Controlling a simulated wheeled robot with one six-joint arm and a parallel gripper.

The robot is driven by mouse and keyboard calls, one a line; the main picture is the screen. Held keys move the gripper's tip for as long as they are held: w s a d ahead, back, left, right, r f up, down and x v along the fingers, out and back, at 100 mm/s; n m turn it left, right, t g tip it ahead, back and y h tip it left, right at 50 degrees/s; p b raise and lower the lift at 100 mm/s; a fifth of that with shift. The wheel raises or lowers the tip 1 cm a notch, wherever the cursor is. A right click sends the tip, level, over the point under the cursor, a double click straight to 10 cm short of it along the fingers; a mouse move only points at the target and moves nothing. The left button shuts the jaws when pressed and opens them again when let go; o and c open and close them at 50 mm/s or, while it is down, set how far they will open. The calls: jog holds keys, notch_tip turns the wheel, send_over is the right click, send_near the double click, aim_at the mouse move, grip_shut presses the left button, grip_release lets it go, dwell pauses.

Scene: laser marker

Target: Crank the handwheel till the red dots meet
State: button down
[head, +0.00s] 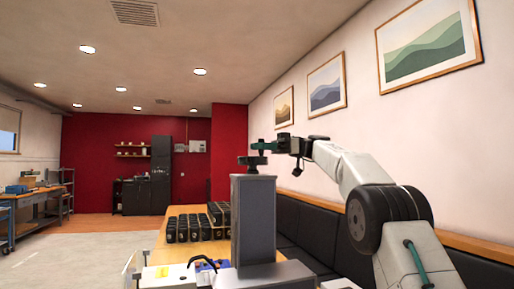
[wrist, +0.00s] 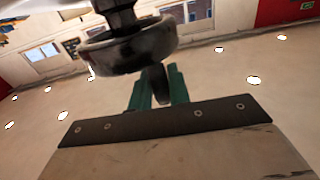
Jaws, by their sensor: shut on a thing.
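The laser marker's tall grey column (head: 254,220) stands at the middle of the head view. The dark handwheel (head: 252,160) sits on top of it. In the wrist view the round black handwheel (wrist: 128,48) fills the upper middle, with its dark handle (wrist: 157,85) between my green fingers. My gripper (head: 265,146) is at the column's top, just above the wheel; its fingers also show in the wrist view (wrist: 159,88), shut on the handle. The red dots do not show in either view.
Rows of black items (head: 195,228) stand on the wooden table (head: 168,254) left of the column. A black padded bench (head: 310,235) runs along the right wall. The air around the wheel looks clear.

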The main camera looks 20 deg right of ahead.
jog(key=shift+w+d+f+n+g, duration=0.1)
jog(key=shift+n+g, duration=0.3)
jog(key=shift+g, duration=0.2)
jog(key=shift+d+n+g, duration=0.1)
jog(key=shift+n+g, duration=0.3)
jog(key=shift+g, duration=0.2)
jog(key=c, duration=1.4)
grip_release()
jog(key=shift+o, duration=0.2)
